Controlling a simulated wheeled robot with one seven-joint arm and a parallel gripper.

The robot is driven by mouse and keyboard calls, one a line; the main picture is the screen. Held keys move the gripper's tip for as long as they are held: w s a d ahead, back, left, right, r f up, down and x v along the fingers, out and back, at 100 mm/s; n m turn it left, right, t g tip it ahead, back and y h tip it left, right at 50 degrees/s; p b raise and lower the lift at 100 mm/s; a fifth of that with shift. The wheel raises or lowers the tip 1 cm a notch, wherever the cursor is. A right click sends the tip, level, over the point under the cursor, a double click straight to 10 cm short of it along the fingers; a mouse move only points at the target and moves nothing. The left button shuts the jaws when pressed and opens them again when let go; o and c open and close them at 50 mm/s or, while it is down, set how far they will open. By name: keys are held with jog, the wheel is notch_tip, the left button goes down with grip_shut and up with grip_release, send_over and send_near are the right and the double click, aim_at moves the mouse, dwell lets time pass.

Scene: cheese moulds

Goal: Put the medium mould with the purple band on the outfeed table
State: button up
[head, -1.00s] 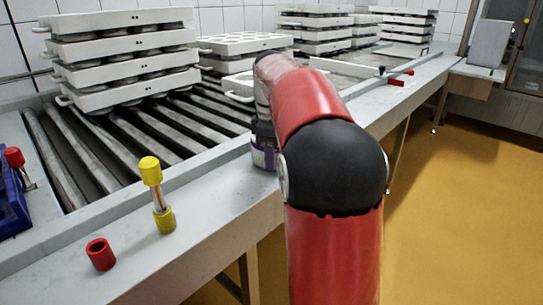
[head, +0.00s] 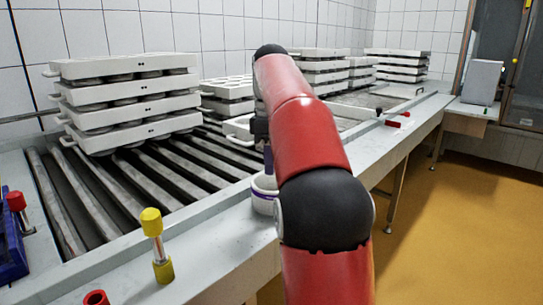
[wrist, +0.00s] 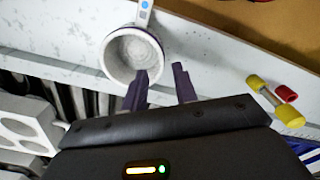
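The mould with the purple band (head: 264,197) is a white round cup standing on the grey ledge beside the rollers, partly hidden by my arm in the head view. In the wrist view the mould (wrist: 120,60) shows from above as an open, empty-looking ring with a thin purple edge. My gripper (wrist: 160,72) is open, with a clear gap between its two dark fingers. The left fingertip overlaps the mould's lower right rim in the picture, and the right one is outside it. In the head view my gripper appears above the mould. Contact cannot be told.
White stacked trays (head: 130,100) stand on the rollers (head: 110,185). A blue bin (head: 10,245) is at left. Red-handled pieces (head: 398,124) lie farther along the ledge.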

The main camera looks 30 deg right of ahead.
jog(key=shift+r, duration=0.25)
jog(key=shift+s+a, duration=0.1)
jog(key=shift+a, duration=0.05)
jog(key=s+a+f+m+t, duration=0.2)
jog(key=s+a+f+m, duration=0.3)
jog(key=s+a+f, duration=0.2)
jog(key=s+a+f+m+t, duration=0.3)
jog(key=s+a+f+m, duration=0.2)
jog(key=s+f, duration=0.5)
jog(key=s+a, duration=0.2)
jog(key=s, duration=0.4)
jog(key=shift+f+t, duration=0.3)
jog(key=shift+f, duration=0.05)
